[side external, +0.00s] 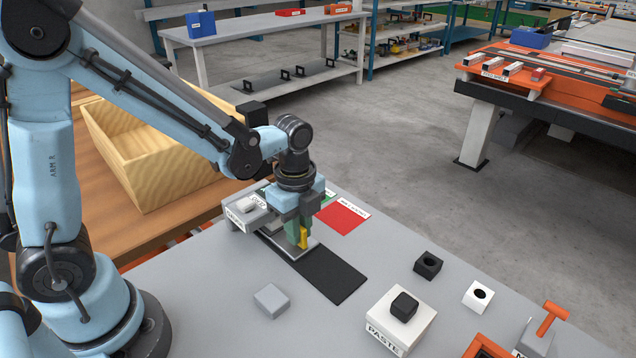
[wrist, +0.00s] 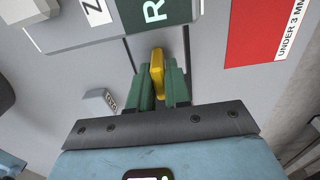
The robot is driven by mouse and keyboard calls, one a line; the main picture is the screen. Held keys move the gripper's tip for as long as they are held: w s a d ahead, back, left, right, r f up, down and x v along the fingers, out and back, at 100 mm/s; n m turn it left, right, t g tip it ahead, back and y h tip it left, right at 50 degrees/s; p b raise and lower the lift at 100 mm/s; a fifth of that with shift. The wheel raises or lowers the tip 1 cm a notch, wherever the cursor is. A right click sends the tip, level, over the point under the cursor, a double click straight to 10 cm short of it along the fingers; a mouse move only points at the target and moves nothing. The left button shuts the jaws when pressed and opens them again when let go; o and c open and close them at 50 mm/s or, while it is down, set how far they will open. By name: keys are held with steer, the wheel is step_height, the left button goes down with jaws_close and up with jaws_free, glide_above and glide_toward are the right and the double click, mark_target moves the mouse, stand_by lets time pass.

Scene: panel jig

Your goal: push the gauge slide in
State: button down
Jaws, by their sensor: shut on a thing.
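In the wrist view the yellow tab (wrist: 157,68) stands between two green fingers. My gripper (side external: 298,232) points down and is shut on the tab; it also shows in the wrist view (wrist: 160,88). A grey gauge block (side external: 245,213) with white labels stands beside the slide, to its left. The gripper hides part of the plate, and I cannot tell how far the slide sits into the block.
The black strip (side external: 342,284) lies bare to the right of the slide. A red patch (side external: 342,217) lies behind it. A grey block (side external: 271,300), a white paste box (side external: 415,318), a black holed block (side external: 428,264) and a white one (side external: 477,296) stand on the table nearby.

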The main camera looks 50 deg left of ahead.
steer(key=shift+a, duration=0.35)
steer(key=c, duration=1.2)
jaws_free()
steer(key=shift+d, duration=0.1)
steer(key=shift+o, duration=0.2)
steer(key=shift+r, duration=0.1)
step_height(320, 180, up, 12)
steer(key=s+a+n+t, duration=0.1)
steer(key=n+t, duration=0.1)
steer(key=n, duration=0.4)
steer(key=s+a+n+t, duration=0.1)
steer(key=s+n+t, duration=0.1)
steer(key=n, duration=0.4)
steer(key=s+a+f+n+t, duration=0.1)
steer(key=s+n+t, duration=0.1)
steer(key=n, duration=0.4)
steer(key=shift+f+t, duration=0.1)
steer(key=shift+t, duration=0.5)
